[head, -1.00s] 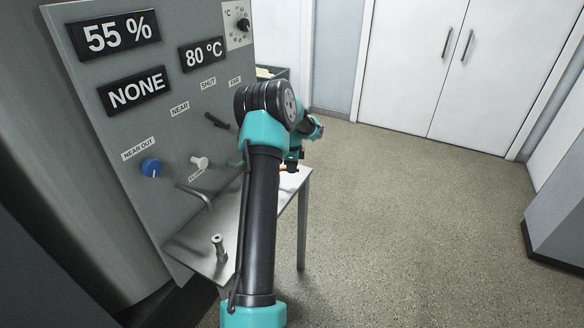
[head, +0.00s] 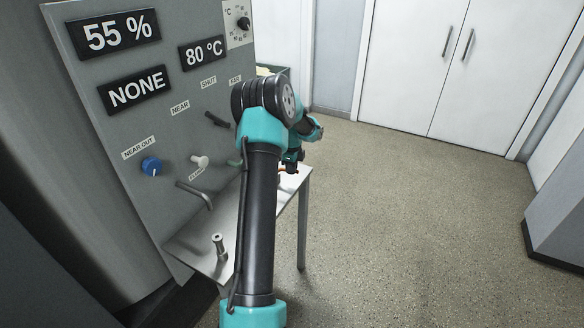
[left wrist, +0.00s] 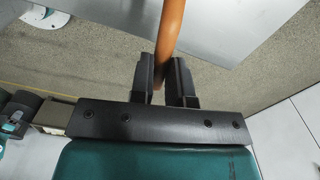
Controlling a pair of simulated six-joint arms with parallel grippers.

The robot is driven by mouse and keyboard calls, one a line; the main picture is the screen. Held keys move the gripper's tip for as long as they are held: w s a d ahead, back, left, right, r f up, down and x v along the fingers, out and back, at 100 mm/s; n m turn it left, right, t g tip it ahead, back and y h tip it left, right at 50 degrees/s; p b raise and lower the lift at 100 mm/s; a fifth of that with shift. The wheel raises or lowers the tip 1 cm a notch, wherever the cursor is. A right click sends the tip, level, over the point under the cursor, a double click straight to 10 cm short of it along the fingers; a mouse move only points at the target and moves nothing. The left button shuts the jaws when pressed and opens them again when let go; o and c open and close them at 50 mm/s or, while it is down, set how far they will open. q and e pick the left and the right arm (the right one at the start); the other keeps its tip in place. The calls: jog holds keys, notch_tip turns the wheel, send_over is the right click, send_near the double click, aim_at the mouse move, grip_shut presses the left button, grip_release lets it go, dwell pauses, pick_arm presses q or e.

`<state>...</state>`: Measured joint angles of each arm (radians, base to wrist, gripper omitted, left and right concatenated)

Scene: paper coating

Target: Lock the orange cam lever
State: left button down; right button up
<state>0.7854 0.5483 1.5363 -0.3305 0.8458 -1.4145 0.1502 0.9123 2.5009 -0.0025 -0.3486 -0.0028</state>
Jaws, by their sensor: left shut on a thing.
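The orange cam lever (left wrist: 170,35) shows in the left wrist view as a smooth orange bar. It runs from the top edge down between the two black fingers of my left gripper (left wrist: 162,78). The fingers are shut on the lever near its lower end. My right gripper is in neither view.
A grey panel (head: 85,128) with displays, a blue knob (head: 151,166) and a bent handle (head: 196,194) stands at left. A metal shelf (head: 196,238) carries a small upright post (head: 219,247). The floor (head: 420,220) at right is clear.

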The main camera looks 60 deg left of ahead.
pick_arm(q)
jog(key=c, duration=1.1)
grip_release()
jog(key=shift+r, duration=0.1)
notch_tip(320, 180, up, 17)
jog(key=shift+r, duration=0.15)
